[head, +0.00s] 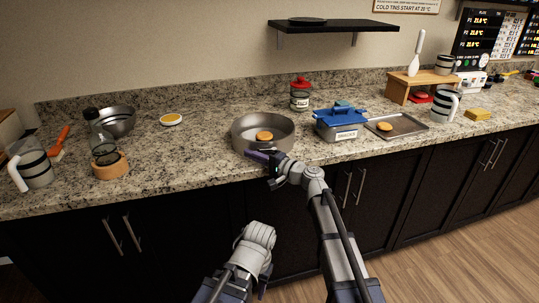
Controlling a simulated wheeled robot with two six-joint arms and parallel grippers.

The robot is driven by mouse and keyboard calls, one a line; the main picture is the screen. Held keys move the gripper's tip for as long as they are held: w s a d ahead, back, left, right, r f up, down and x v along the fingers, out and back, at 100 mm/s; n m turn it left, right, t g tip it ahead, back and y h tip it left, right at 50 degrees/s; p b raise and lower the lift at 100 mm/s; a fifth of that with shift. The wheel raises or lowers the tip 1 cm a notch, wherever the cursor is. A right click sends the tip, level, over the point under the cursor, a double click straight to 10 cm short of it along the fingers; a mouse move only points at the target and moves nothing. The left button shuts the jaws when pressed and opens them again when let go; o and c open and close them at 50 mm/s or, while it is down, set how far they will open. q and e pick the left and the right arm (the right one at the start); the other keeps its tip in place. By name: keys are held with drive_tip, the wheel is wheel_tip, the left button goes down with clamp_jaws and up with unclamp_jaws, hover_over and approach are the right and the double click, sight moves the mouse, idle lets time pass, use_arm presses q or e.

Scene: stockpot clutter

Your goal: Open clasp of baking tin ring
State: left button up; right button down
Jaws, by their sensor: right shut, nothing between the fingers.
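The baking tin ring (286,129) is a round grey metal tin on the granite counter, with an orange-brown round piece (264,136) inside it. My right gripper (251,153) is at the front side of the tin, by the counter's front edge. It is shut with nothing in it. Its dark fingers overlap the tin's lower front wall in the picture, and I cannot tell whether they touch. The clasp cannot be made out; the gripper may cover it. My left arm is low in front of the cabinets, and its gripper's fingers are not visible.
A blue-lidded container (340,122) and a baking tray (408,126) stand right of the tin. Left are a bottle on an orange base (110,167), a metal bowl (117,121), a small yellow-filled dish (171,119) and a striped jug (34,168).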

drive_tip(key=shift+w+a, duration=0.1)
drive_tip(key=shift+w, duration=0.3)
drive_tip(key=v, duration=0.7)
drive_tip(key=shift+s, duration=0.4)
